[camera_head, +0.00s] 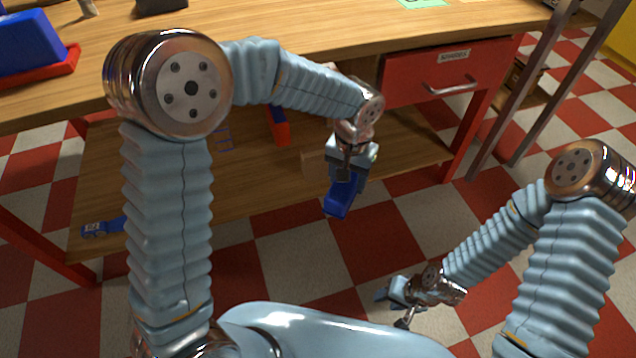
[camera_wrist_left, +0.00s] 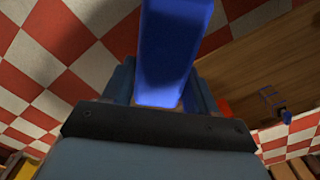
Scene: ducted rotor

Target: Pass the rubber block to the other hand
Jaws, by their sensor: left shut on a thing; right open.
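The rubber block is a blue block (camera_head: 342,196); it hangs in the air in front of the workbench. It also shows in the left wrist view (camera_wrist_left: 172,50), between the two fingers. My left gripper (camera_head: 347,176) is shut on the block, with the block's free end pointing down. The part of the block inside the fingers is hidden. My right gripper (camera_head: 388,299) is lower and to the right in the head view, open and empty, apart from the block and above the checkered floor.
The workbench (camera_head: 300,52) has a red drawer (camera_head: 447,75) and a lower wooden shelf (camera_head: 255,178). A blue thing (camera_head: 102,227) lies on the shelf at left. A blue and red object (camera_head: 28,48) stands on the bench top. Open floor lies before the bench.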

